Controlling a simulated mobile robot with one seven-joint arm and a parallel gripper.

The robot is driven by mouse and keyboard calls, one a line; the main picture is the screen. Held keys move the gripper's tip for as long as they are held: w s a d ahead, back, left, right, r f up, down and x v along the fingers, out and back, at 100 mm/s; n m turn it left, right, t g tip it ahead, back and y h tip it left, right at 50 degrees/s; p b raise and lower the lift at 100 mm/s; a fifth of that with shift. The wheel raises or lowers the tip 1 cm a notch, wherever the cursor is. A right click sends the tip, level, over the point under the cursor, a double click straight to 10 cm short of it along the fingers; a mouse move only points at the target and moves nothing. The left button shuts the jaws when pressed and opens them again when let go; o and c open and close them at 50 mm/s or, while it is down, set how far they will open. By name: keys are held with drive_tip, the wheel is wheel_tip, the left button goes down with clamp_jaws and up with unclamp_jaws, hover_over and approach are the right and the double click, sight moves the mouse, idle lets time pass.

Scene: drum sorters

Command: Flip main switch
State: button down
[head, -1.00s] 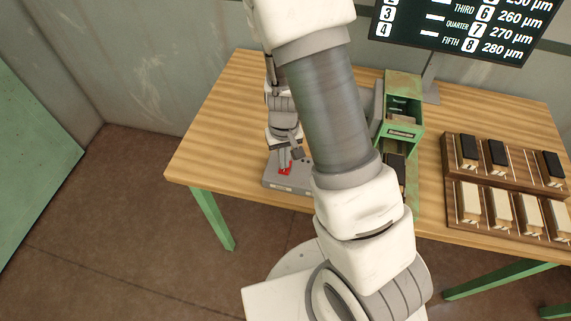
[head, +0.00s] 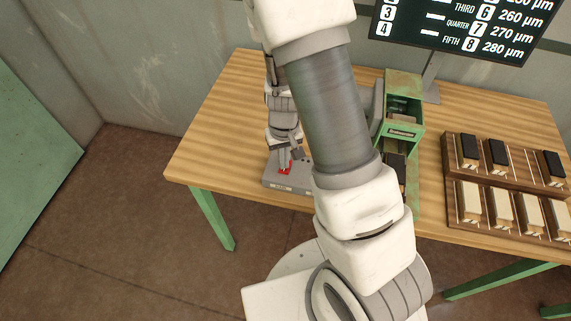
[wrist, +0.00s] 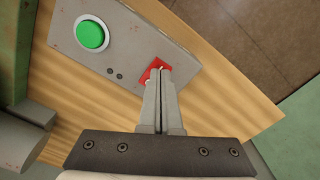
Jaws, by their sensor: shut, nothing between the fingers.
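The main switch is a red rocker (wrist: 155,69) on a grey control box (wrist: 130,35); the box also shows in the head view (head: 272,183). My gripper (wrist: 160,72) is shut with nothing between its fingers. Its fingertips are right at the red switch and cover part of it; they appear to touch it. In the head view the red switch (head: 285,171) shows just below my gripper's fingers (head: 285,160). The fingers hide which way the switch is tipped.
A round green button (wrist: 90,35) is on the same box. A green machine (head: 403,110) stands to the right of my arm. A wooden rack (head: 505,188) with black and cream blocks is at right. A dark screen (head: 465,30) is behind. The table's left part is clear.

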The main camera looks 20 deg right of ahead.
drive_tip(key=shift+f+b, duration=0.7)
drive_tip(key=shift+f, duration=0.1)
drive_tip(key=shift+r, duration=0.1)
drive_tip(key=shift+r+p, duration=2.9)
drive_tip(key=shift+r, duration=0.6)
